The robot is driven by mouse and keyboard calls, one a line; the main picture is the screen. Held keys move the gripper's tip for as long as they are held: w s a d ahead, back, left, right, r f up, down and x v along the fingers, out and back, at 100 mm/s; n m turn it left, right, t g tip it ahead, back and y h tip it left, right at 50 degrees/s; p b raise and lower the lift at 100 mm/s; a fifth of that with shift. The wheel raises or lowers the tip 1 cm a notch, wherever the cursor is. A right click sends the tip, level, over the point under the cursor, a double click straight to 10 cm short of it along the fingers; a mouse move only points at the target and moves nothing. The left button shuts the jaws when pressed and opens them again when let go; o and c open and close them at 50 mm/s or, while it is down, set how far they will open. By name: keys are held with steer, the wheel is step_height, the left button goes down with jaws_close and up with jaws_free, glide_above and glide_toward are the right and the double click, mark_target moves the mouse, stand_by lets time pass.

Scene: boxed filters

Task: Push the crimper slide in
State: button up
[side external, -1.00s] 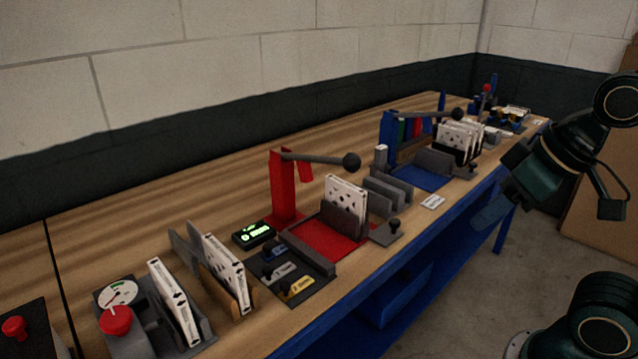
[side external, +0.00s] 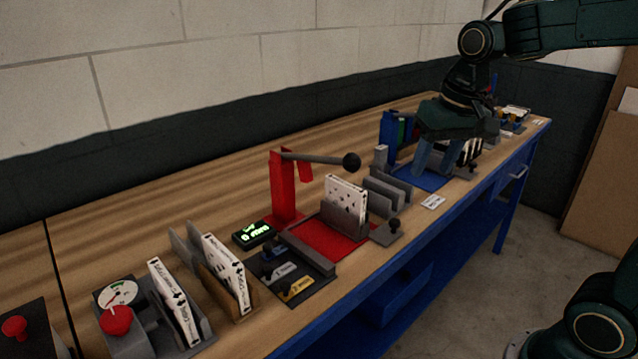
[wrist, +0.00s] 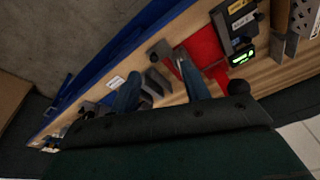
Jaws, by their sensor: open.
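A red lever press (side external: 283,187) has a grey arm ending in a black ball. Beside it a grey slide (side external: 341,221) holding a white card-like box (side external: 346,196) stands on a red plate (side external: 318,240). A grey block with a black knob (side external: 393,230) sits at the plate's right end. A similar blue press (side external: 389,133) stands farther back with a blue plate (side external: 402,174). No legible label tells which is the crimper. My gripper (side external: 435,172) is open and empty, in front of the blue station, partly hiding it. In the wrist view its blue fingers (wrist: 158,80) point towards the red plate (wrist: 204,46).
Grey upright holders (side external: 386,194) stand between the stations. A dark tray with tagged knobs (side external: 290,275), a green-lit display (side external: 253,235) and boxes in racks (side external: 227,272) lie at the near left. A small white label (side external: 433,202) lies by the blue front edge.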

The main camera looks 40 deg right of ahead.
mark_target(395, 221)
steer(key=w+d+f+m+g, duration=0.2)
steer(key=w+d+f+m, duration=0.2)
steer(key=w, duration=0.6)
step_height(395, 221, down, 2)
steer(key=d, duration=0.3)
steer(key=shift+f+g, duration=0.15)
steer(key=shift+g, duration=0.15)
steer(key=shift+f, duration=0.1)
step_height(395, 221, down, 14)
steer(key=shift+r, duration=0.2)
jaws_close()
